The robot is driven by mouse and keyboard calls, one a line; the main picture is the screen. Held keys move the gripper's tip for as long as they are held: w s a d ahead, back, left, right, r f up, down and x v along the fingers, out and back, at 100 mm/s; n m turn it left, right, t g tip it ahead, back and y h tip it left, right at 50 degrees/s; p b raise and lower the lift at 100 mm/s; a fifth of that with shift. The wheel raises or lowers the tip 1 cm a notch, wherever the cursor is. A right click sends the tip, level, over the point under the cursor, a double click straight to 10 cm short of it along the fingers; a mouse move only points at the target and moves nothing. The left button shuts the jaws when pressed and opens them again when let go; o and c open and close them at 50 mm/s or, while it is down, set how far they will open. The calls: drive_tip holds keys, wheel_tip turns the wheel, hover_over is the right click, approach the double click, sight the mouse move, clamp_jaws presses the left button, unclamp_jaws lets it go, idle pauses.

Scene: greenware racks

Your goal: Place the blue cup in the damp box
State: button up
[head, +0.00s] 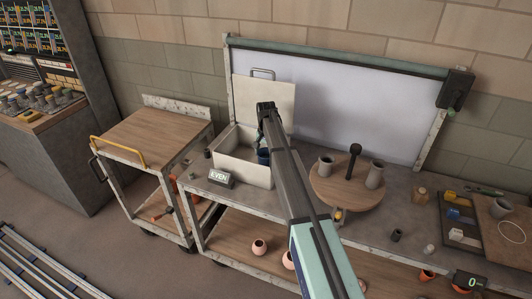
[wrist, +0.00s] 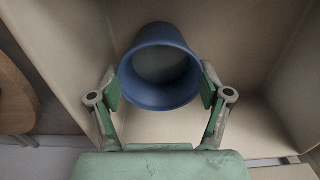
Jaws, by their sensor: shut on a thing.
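The damp box (head: 240,170) is a cream, open-topped box on the grey bench, its lid (head: 262,98) standing up at the back. The blue cup (head: 263,157) shows partly behind my arm, inside the box opening towards its right side. My gripper (wrist: 160,88) is shut on the cup, one green-padded finger on each side. In the wrist view the cup (wrist: 160,62) has its open mouth towards the camera, with the box's walls (wrist: 245,45) around it. I cannot tell whether the cup touches the box floor.
A small sign reading "EVEN" (head: 220,177) stands at the box's front. A round wooden board (head: 345,195) to the right carries grey cups (head: 375,174) and a dark upright tool (head: 354,158). A wooden-topped cart (head: 150,137) stands to the left.

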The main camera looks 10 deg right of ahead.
drive_tip(key=shift+f, duration=0.15)
drive_tip(key=o, duration=1)
wheel_tip(320, 180, up, 12)
drive_tip(key=b, duration=0.4)
